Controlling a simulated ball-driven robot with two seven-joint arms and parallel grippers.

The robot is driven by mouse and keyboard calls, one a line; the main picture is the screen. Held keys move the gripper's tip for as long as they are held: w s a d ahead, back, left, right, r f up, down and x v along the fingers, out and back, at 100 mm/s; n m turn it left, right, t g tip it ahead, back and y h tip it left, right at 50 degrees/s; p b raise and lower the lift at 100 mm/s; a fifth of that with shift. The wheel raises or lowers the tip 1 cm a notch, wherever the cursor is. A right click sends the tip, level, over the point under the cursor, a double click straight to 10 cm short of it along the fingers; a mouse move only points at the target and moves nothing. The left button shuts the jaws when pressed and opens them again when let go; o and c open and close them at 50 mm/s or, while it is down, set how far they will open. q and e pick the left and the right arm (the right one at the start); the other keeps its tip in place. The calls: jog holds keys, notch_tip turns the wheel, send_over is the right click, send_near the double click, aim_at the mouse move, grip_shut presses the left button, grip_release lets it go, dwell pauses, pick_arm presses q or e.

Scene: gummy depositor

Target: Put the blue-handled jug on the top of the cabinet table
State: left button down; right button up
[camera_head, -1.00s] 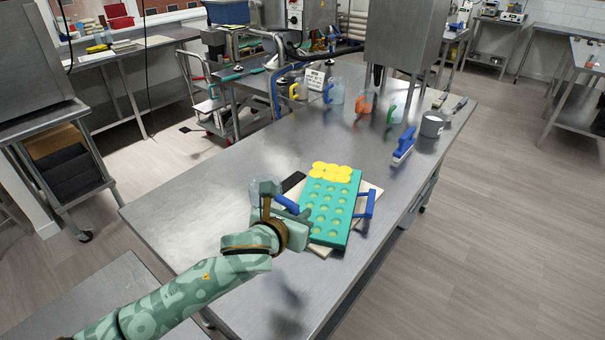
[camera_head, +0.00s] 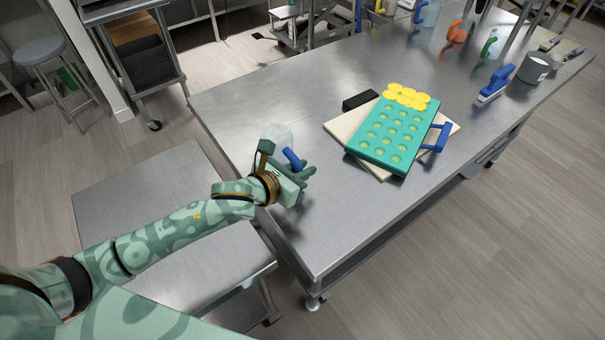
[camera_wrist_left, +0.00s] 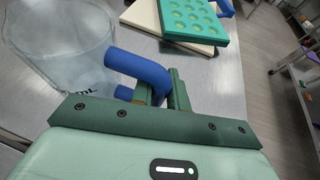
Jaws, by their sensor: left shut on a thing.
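The clear jug (camera_head: 279,136) with a blue handle (camera_head: 292,158) is in my left gripper (camera_head: 299,172), near the left edge of the big steel table. My left gripper is shut on the blue handle. In the left wrist view the transparent jug (camera_wrist_left: 58,48) is upright or nearly so, its handle (camera_wrist_left: 142,68) between the fingers. I cannot tell how high its base is. A lower steel-topped table (camera_head: 150,188) stands at the left, beside the big table; its top is bare except where my arm passes over it. I cannot tell whether it is the cabinet table. My right gripper is not in view.
A teal mold (camera_head: 388,137) with yellow pieces lies on pale boards (camera_head: 348,122) on the big table (camera_head: 330,225). Behind are a blue-handled brush (camera_head: 496,84), a grey pot (camera_head: 533,68) and several other jugs (camera_head: 456,33). A stool (camera_head: 42,52) stands far left.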

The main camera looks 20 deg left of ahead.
pick_arm(q)
jog(key=shift+f, duration=0.7)
jog(key=shift+w, duration=0.1)
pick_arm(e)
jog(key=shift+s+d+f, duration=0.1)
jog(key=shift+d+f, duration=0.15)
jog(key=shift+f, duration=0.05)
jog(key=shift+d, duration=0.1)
pick_arm(q)
jog(key=c, duration=1.4)
grip_release()
jog(key=shift+f, duration=0.15)
jog(key=shift+o, duration=0.2)
jog(key=shift+r, duration=0.25)
jog(key=p+v, duration=0.2)
jog(key=v, duration=1)
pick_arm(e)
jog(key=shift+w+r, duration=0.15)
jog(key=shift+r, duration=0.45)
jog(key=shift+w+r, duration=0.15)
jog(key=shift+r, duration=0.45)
pick_arm(q)
jog(key=shift+f, duration=0.15)
